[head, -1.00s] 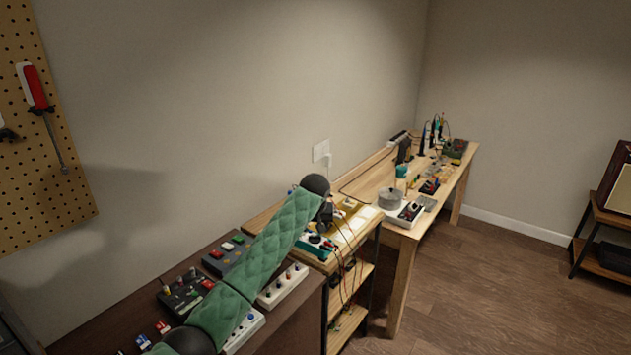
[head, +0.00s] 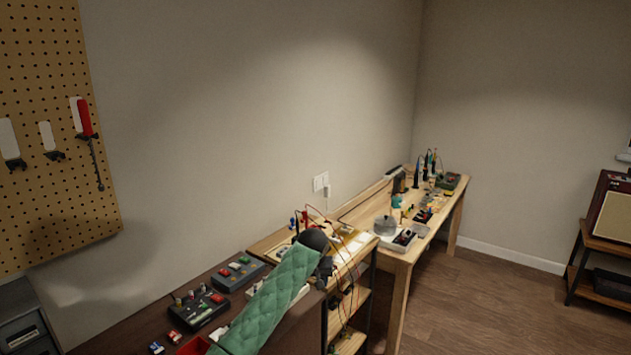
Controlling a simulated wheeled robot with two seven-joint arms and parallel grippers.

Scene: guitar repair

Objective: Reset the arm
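One of my arms, in a green quilted sleeve (head: 268,305), reaches up from the bottom of the head view, left of the middle. It ends in a black rounded joint (head: 314,240) with a dark part just below it, over the near end of the shelf unit. No gripper fingers can be made out there. My other arm is not in view.
A dark bench (head: 135,330) with several effect pedals (head: 200,308) lies below the arm. A wooden shelf unit (head: 352,300) with wires and a long workbench (head: 402,255) follow along the wall. A tool pegboard (head: 50,200) hangs left.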

